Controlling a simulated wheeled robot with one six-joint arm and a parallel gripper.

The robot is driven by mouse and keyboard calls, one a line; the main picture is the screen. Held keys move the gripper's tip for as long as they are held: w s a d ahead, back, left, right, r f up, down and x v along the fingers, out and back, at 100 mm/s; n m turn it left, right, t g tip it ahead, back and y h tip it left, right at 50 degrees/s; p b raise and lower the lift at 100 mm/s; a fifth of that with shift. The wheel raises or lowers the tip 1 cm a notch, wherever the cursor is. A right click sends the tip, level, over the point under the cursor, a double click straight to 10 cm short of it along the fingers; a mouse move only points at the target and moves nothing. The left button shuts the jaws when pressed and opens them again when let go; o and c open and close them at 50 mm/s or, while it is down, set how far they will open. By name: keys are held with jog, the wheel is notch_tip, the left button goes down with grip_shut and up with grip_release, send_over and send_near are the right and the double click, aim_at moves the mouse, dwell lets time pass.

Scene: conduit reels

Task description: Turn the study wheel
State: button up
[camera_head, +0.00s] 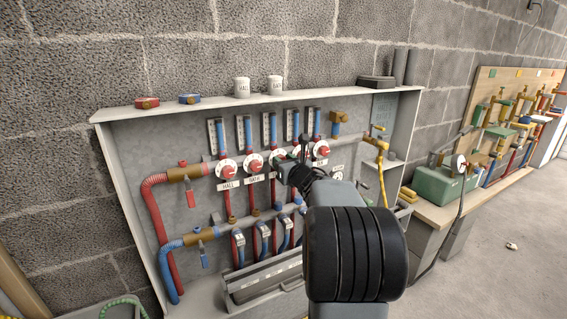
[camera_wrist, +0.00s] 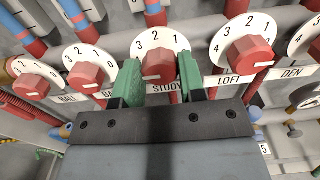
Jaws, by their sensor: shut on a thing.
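The study wheel (camera_wrist: 160,65) is a red faceted knob on a white numbered disc, above a label reading STUDY. A white mark shows low on its face. My gripper (camera_wrist: 160,78), with green finger pads, is shut on this wheel, one finger on each side in the wrist view. In the head view my gripper (camera_head: 285,165) reaches the middle of the wheel row, and the arm hides part of that area. The blue, red and white gauge above the wheel is only partly in view.
Similar red wheels flank it closely: the loft wheel (camera_wrist: 249,57) on the right and another wheel (camera_wrist: 88,75) on the left. The cabinet (camera_head: 110,160) also holds red and blue pipes and a grey tray (camera_head: 262,283) below. A workbench (camera_head: 445,212) stands to the right.

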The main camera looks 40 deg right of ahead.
jog(key=shift+f+m+p, duration=0.15)
jog(key=shift+m+p, duration=2.9)
jog(key=shift+m, duration=5.9)
jog(key=shift+f+m+p, duration=0.15)
jog(key=shift+m+p, duration=2.85)
jog(key=shift+m, duration=5.95)
jog(key=o, duration=0.9)
